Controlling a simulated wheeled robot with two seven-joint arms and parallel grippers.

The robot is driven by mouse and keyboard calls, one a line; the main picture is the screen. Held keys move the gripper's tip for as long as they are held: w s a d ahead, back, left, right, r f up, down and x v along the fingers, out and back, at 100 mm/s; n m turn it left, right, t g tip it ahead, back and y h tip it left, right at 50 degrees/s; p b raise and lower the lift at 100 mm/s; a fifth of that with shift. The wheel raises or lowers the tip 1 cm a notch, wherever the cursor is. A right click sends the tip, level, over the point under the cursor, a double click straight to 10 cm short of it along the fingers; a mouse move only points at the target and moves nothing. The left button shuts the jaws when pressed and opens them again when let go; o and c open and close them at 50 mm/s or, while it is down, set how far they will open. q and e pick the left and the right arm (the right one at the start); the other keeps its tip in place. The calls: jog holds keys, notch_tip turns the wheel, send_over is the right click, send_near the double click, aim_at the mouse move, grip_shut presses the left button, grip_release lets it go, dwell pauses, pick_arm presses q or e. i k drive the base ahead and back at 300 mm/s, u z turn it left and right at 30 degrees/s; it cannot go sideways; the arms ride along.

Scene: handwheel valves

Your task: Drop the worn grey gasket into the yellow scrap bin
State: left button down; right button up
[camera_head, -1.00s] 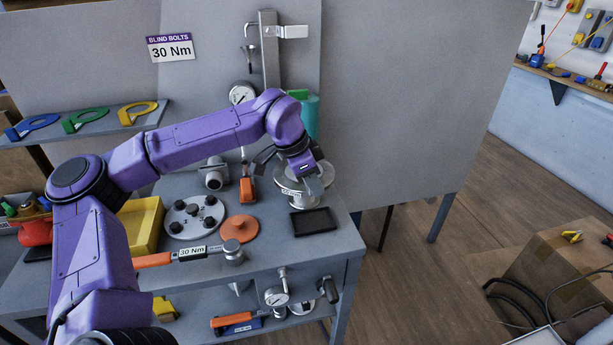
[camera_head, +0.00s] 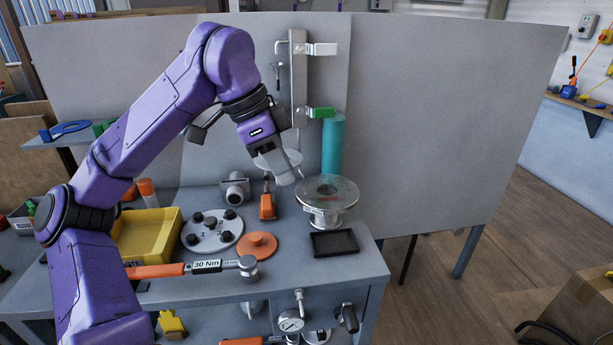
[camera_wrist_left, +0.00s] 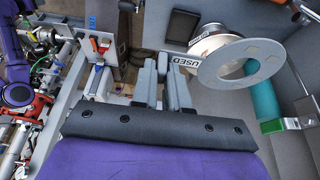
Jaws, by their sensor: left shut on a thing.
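My left gripper (camera_head: 286,172) is shut on the worn grey gasket (camera_head: 293,158), a flat pale ring. It holds the gasket in the air to the upper left of the round metal flange (camera_head: 343,190). The fingers hide part of the gasket in the head view. In the left wrist view the gripper (camera_wrist_left: 162,66) is at the ring's tab marked USED, and the gasket (camera_wrist_left: 213,70) extends to the right. The yellow scrap bin (camera_head: 158,246) is on the bench at the left, partly behind my left arm. My right gripper is not in view.
Between gripper and bin are a bolted grey disc (camera_head: 197,238), an orange knobbed disc (camera_head: 257,246) and a grey pipe fitting (camera_head: 235,188). A torque wrench (camera_head: 207,266) lies in front. A black tray (camera_head: 334,243) and a teal cylinder (camera_head: 332,145) are at the right.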

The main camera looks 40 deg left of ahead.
aim_at(135, 245)
jog(key=u, duration=2.45)
